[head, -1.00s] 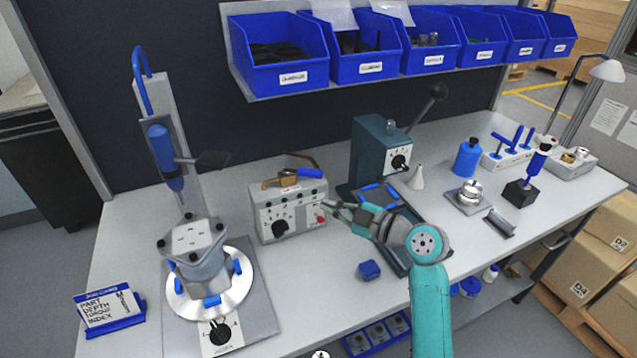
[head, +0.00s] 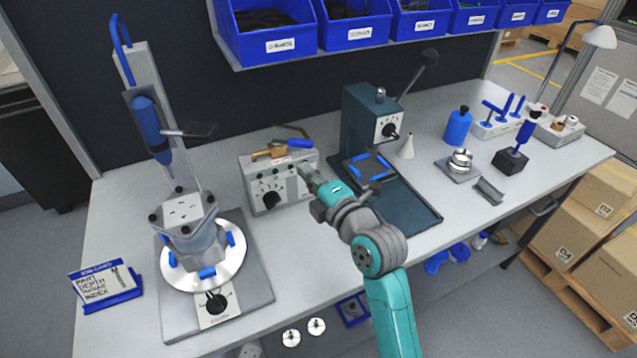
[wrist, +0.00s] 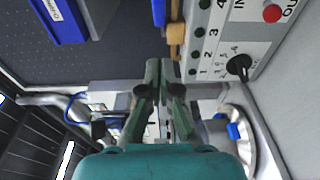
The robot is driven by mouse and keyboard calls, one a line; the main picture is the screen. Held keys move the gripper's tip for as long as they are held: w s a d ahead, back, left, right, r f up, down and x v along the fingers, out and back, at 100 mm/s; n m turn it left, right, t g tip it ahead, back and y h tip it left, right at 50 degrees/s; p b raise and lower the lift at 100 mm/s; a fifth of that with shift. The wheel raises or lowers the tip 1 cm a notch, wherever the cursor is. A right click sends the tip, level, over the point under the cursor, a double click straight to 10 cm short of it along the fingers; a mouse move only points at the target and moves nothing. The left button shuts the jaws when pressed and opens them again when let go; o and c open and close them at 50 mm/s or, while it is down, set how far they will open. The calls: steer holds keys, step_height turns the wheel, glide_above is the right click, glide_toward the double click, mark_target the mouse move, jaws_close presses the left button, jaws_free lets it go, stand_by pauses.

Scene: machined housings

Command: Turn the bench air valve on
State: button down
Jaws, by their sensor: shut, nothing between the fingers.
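The air valve is a brass body (head: 268,154) with a blue lever (head: 299,145); it sits on top of a grey control box (head: 262,186). The lever points right, roughly along the box's top. My gripper (head: 307,172) is shut and empty at the right front of the box, below the lever's end. In the head view it covers the red button's area. In the wrist view my shut gripper (wrist: 159,72) shows beside the brass body (wrist: 177,40), with part of the blue lever (wrist: 158,12) at the top. I cannot tell whether it touches anything.
The box's black knob (wrist: 239,66) and red button (wrist: 272,13) show in the wrist view. A round fixture with a grey housing (head: 190,230) stands left, a dark green press (head: 365,120) right. Blue bins (head: 270,45) hang above. The bench front between is clear.

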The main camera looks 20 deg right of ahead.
mark_target(309, 147)
steer(key=w, duration=0.2)
steer(key=w+d, duration=0.1)
steer(key=w, duration=0.2)
steer(key=shift+d, duration=0.1)
steer(key=shift+w+d, duration=0.4)
steer(key=shift+w, duration=0.25)
steer(key=shift+d+y, duration=0.15)
steer(key=shift+y, duration=0.15)
steer(key=shift+w+d+n+g+y, duration=0.35)
steer(key=shift+d+n+y, duration=0.15)
steer(key=shift+n+y, duration=0.45)
steer(key=shift+w+d+n+g+y, duration=0.4)
steer(key=shift+n+y, duration=0.25)
steer(key=shift+y, duration=0.5)
steer(key=shift+w+d, duration=0.45)
steer(key=shift+w, duration=0.2)
steer(key=shift+w+d, duration=0.45)
steer(key=shift+w, duration=0.15)
